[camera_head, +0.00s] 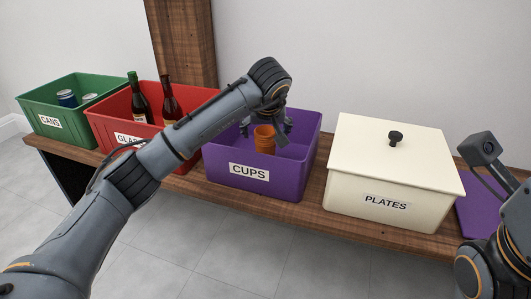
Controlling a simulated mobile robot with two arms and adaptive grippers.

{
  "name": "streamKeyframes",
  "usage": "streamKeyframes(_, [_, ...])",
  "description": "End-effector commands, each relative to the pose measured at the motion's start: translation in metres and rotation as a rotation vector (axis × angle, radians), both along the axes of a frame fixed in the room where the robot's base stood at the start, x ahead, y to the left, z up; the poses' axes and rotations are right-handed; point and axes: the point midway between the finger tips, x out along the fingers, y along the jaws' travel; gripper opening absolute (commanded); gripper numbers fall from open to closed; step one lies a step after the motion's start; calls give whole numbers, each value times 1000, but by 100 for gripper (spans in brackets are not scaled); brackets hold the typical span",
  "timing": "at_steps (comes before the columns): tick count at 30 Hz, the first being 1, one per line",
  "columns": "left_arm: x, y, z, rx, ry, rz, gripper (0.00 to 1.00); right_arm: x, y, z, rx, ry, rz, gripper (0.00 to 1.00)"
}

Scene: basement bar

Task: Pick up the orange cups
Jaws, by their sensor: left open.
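Orange cups (264,141), which look like a small stack, stand upright inside the purple bin labelled CUPS (250,187). My left arm reaches over the bin from the left. My left gripper (264,131) points down into the bin and is open, with its fingers on either side of the cups' upper part. The wrist hides part of the gripper, and I cannot tell whether the fingers touch the cups. My right arm shows at the right edge, but its gripper is out of view.
A red bin (180,155) with two bottles and a green bin (80,131) with cans stand left of the purple bin. A lidded cream box labelled PLATES (345,204) stands right. All rest on a wooden bench (310,213). A purple lid (476,217) lies at far right.

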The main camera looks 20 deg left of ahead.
Motion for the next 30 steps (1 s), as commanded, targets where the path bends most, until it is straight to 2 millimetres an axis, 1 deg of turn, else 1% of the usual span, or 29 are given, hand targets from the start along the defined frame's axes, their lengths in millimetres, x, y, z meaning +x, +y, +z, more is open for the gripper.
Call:
streamKeyframes(1, [2,0,-4,-1,0,-1,84,-2,0,-1,0,-8,0,50])
streamKeyframes(8, [3,1,-3,0,-1,0,84,-3,0,2,-1,-11,0,50])
streamKeyframes(9, [3,1,-3,0,-1,0,82,-3,0,2,-1,-11,0,50])
streamKeyframes(14, [2,1,-3,0,0,0,50,-3,0,2,-1,-11,0,50])
streamKeyframes(15, [2,1,-3,0,0,0,41,-3,0,2,-1,-11,0,50])
streamKeyframes(18, [2,1,-3,0,0,0,24,-3,0,2,-1,-12,0,50])
streamKeyframes(26, [2,1,-2,0,0,0,24,-3,0,3,0,-13,0,50])
streamKeyframes(30, [3,1,7,0,-1,0,24,-4,0,8,2,-17,2,50])
